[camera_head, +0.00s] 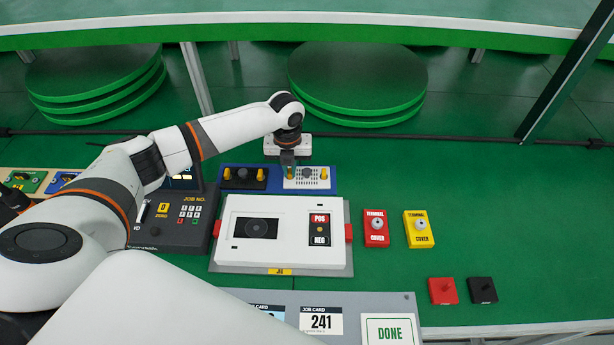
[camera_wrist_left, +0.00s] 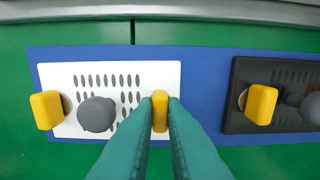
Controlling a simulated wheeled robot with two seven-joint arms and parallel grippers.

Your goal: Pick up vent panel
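The vent panel (camera_head: 308,184) is a white plate with dark slots, a grey knob and a yellow grip at each end. It lies on a blue mat (camera_head: 333,187) at the back of the bench. In the left wrist view the vent panel (camera_wrist_left: 70,77) is left of centre. My left gripper (camera_head: 289,168) is above its left end in the head view. In the left wrist view the gripper's teal fingertips (camera_wrist_left: 160,101) sit close against both sides of one yellow grip (camera_wrist_left: 160,113), with no clear gap. My right gripper is not in view.
A black panel (camera_head: 244,185) with yellow grips lies beside the vent panel on the mat. A white device (camera_head: 281,248) stands in front. Red (camera_head: 376,238) and yellow (camera_head: 418,239) terminal covers are to the right. The green bench further right is mostly clear.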

